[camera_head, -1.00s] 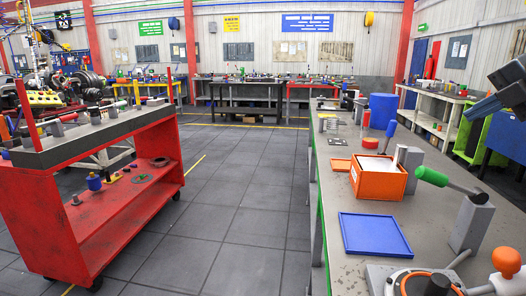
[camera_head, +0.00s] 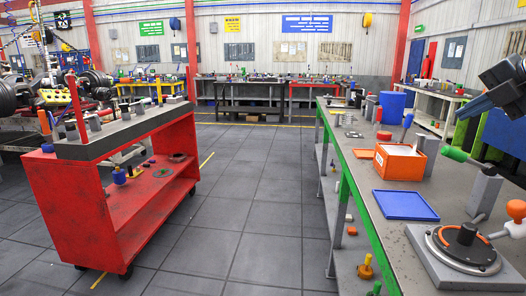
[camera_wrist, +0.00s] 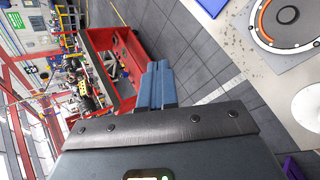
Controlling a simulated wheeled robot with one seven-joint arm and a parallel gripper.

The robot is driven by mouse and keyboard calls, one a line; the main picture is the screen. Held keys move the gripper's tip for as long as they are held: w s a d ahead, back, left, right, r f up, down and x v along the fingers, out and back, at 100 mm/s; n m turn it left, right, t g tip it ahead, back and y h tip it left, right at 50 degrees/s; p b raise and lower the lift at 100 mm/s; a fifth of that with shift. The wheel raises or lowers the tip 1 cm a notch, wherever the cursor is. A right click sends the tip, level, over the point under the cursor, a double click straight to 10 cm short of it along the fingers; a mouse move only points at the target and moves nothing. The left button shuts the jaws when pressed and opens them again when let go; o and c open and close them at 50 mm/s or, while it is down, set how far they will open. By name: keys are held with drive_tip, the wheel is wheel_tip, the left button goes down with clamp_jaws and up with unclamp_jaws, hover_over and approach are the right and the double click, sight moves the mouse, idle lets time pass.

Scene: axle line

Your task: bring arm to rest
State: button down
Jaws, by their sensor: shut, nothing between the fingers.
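My gripper (camera_head: 472,106) shows at the right edge of the head view, above the workbench, with its blue-grey fingers pointing down and left. In the wrist view its fingers (camera_wrist: 156,84) lie together, shut and empty. The rest of my arm is mostly out of the head view.
The grey workbench (camera_head: 374,164) at right bears a blue tray (camera_head: 405,205), an orange box (camera_head: 399,163), a green-handled lever (camera_head: 455,154) and a round fixture (camera_head: 468,246) near my arm. A red cart (camera_head: 105,214) stands at left. The tiled floor (camera_head: 245,195) between them is clear.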

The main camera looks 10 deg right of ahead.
drive_tip(key=w+a+f+m+t+y+b, duration=0.3)
drive_tip(key=a+f+m, duration=0.5)
drive_tip(key=a+f, duration=0.7)
drive_tip(key=s+a+f+m+t+h, duration=0.1)
drive_tip(key=s+a+f+m, duration=0.35)
drive_tip(key=f, duration=0.35)
drive_tip(key=s+a+f+m+t+h, duration=0.1)
drive_tip(key=s+a+f+m+t, duration=0.1)
drive_tip(key=s+a+f+m, duration=0.4)
drive_tip(key=s+a+f+m+g+h+b, duration=0.1)
drive_tip(key=s+f+m+h, duration=0.1)
drive_tip(key=s+f, duration=0.6)
drive_tip(key=s+a+f+m+h+b, duration=0.15)
drive_tip(key=s+f, duration=0.25)
drive_tip(key=s, duration=0.8)
drive_tip(key=s+d+r+b, duration=0.1)
drive_tip(key=s, duration=0.8)
drive_tip(key=s+d+r+m+y, duration=0.1)
drive_tip(key=s, duration=0.8)
drive_tip(key=shift+s+r+b, duration=0.35)
drive_tip(key=shift+r, duration=0.05)
